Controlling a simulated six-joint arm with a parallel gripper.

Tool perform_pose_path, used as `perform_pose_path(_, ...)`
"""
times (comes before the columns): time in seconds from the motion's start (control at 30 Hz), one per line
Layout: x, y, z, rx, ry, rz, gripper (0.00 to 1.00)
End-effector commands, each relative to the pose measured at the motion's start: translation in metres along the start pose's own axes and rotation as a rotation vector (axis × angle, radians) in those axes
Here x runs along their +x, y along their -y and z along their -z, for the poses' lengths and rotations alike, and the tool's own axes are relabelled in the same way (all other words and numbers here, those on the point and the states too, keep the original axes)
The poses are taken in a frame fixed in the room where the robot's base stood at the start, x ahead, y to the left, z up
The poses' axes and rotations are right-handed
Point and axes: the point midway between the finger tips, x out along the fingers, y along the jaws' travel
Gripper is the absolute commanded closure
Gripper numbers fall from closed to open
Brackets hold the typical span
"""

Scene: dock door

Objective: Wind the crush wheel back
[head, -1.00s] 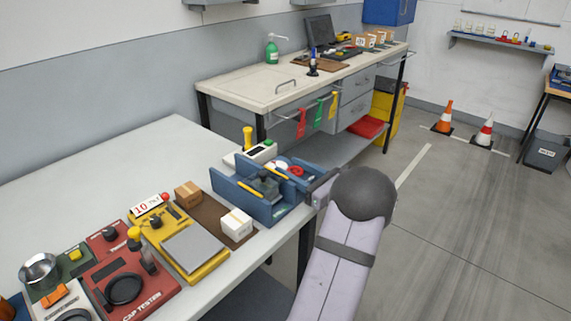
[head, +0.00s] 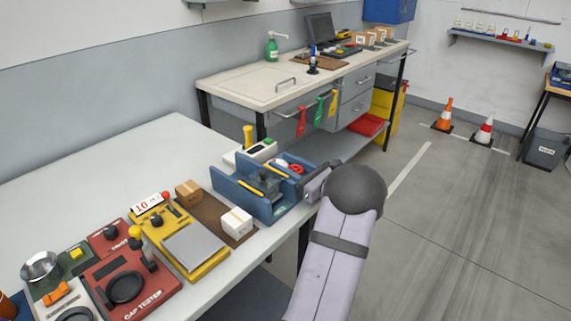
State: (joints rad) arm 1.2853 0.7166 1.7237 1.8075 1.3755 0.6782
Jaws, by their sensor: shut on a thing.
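The blue crush tester (head: 262,205) stands at the right end of the near bench. It is an open blue frame with a dark block and yellow bars inside. A red and white round part (head: 297,168) shows at its back right. My gripper (head: 303,187) is at the right side of the frame, small in the head view and seen from behind its wrist. It is shut at the crush wheel, which is mostly hidden by the gripper and the frame wall.
Left of the tester are a brown mat with a white box (head: 236,223) and a brown box (head: 189,192), a yellow scale (head: 205,263) and a red cap tester (head: 140,290). A white unit with a green button (head: 262,150) stands behind. The bench's back left is clear.

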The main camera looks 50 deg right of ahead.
Motion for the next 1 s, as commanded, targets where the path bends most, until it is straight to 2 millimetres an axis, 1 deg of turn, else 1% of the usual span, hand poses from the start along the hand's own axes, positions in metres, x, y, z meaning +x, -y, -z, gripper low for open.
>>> perform_pose_path(0.2, -0.0004, -0.0024, -0.0006, -0.002, 0.001, -0.090, 0.85)
perform_pose_path(0.53, -0.0008, -0.0034, -0.0003, -0.001, 0.000, -0.103, 0.85)
perform_pose_path(0.57, -0.0008, -0.0034, -0.0003, -0.001, -0.001, -0.103, 0.56)
perform_pose_path(0.87, -0.0010, -0.0036, -0.0002, -0.001, 0.000, -0.103, 0.55)
perform_pose_path(1.0, -0.0068, -0.0028, 0.0002, -0.001, 0.000, -0.103, 0.55)
